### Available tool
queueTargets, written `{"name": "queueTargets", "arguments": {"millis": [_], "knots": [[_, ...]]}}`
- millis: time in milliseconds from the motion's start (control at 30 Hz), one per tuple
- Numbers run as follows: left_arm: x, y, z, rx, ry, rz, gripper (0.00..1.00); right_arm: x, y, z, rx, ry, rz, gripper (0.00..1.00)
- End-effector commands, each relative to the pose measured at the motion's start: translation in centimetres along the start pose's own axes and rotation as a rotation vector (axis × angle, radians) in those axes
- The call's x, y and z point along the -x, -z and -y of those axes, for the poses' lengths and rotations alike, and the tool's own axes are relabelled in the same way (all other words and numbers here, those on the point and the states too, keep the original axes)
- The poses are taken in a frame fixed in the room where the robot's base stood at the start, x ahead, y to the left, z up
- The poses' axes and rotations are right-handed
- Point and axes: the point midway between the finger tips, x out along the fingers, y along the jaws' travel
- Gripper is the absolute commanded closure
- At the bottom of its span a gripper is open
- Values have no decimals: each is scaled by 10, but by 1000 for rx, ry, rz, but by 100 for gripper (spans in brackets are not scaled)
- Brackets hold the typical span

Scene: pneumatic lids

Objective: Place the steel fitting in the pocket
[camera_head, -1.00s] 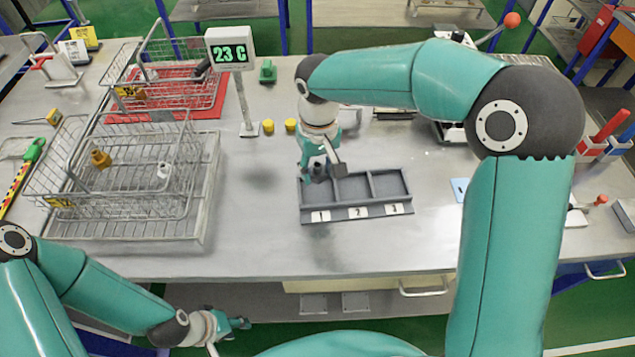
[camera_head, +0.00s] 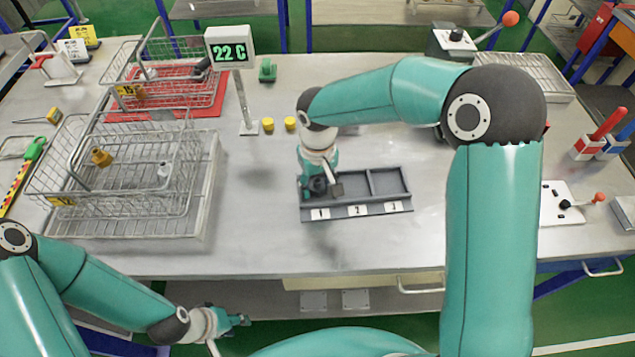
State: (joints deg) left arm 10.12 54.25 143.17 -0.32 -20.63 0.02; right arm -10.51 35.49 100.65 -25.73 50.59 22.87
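The grey pocket tray (camera_head: 405,207) lies at the middle of the bench, with three pockets labelled 1, 2 and 3. My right gripper (camera_head: 320,188) points down over pocket 1, at the tray's left end. Its fingers stand on either side of a dark round piece, seemingly the steel fitting (camera_head: 318,184), and appear shut on it. The fitting is low at pocket 1; whether it touches the pocket floor is hidden. Pockets 2 and 3 look empty. My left gripper (camera_head: 243,321) is low in front of the bench, away from the tray; its opening is too small to tell.
Wire baskets (camera_head: 125,180) stand at the left, holding a brass fitting (camera_head: 101,157) and a pale one (camera_head: 164,170). A temperature display (camera_head: 230,47) on a post and two yellow caps (camera_head: 290,123) stand behind the tray. A lever unit (camera_head: 562,203) is at right. Bench before the tray is clear.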

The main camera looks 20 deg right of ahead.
Motion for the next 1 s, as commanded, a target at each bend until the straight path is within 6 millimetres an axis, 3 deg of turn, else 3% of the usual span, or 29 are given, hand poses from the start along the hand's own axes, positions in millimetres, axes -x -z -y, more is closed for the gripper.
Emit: {"name": "queueTargets", "arguments": {"millis": [67, 667, 867, 1000], "knots": [[0, 0, 0, 0, 0, 0, 60, 0, 0, 0, 0, 0, 0, 33], [2, 0, -1, 0, 0, 0, 60, 5, 0, 0, -1, 0, -2, 33], [-2, 0, 1, 0, 0, 0, 60, 30, 1, 0, -2, 0, -6, 33], [-5, 0, 2, 0, 0, 0, 60, 58, 1, 0, -1, 0, -7, 33]]}}
